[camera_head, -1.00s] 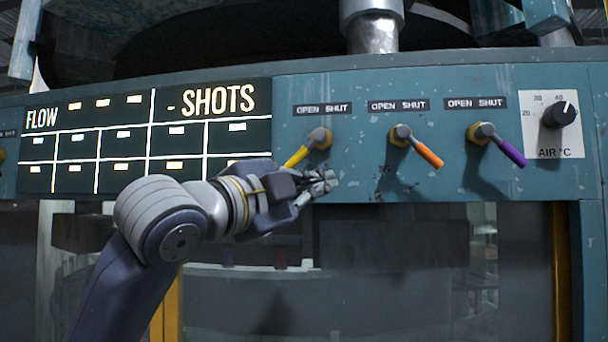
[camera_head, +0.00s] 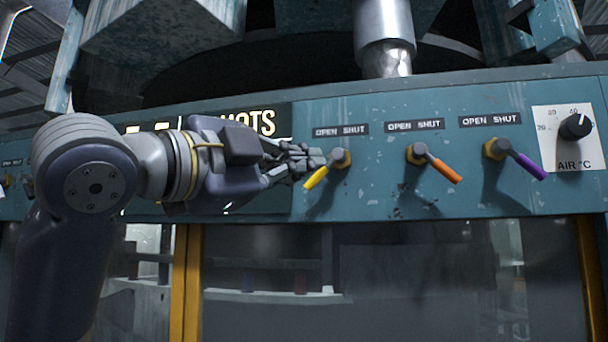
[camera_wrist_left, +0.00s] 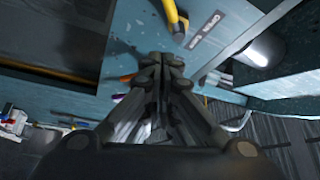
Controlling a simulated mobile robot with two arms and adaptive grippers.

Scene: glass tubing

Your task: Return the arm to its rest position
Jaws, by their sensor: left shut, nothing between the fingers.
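My left gripper (camera_head: 312,160) is shut and empty, in front of the teal panel (camera_head: 380,190), just left of the yellow lever (camera_head: 316,177). I cannot tell whether its fingertips touch the lever. The yellow lever points down and left from its pivot. In the left wrist view the closed fingers (camera_wrist_left: 161,65) point at the panel, with the yellow lever (camera_wrist_left: 172,14) near the top edge, apart from them in the picture. My left arm reaches in from the left and covers most of the display board (camera_head: 270,122). My right gripper is not in view.
An orange lever (camera_head: 444,170) and a purple lever (camera_head: 530,168) point down and right, under OPEN SHUT labels. An air temperature dial (camera_head: 575,127) is at the far right. A metal pipe (camera_head: 385,35) stands above the panel. Glass windows (camera_head: 400,280) lie below.

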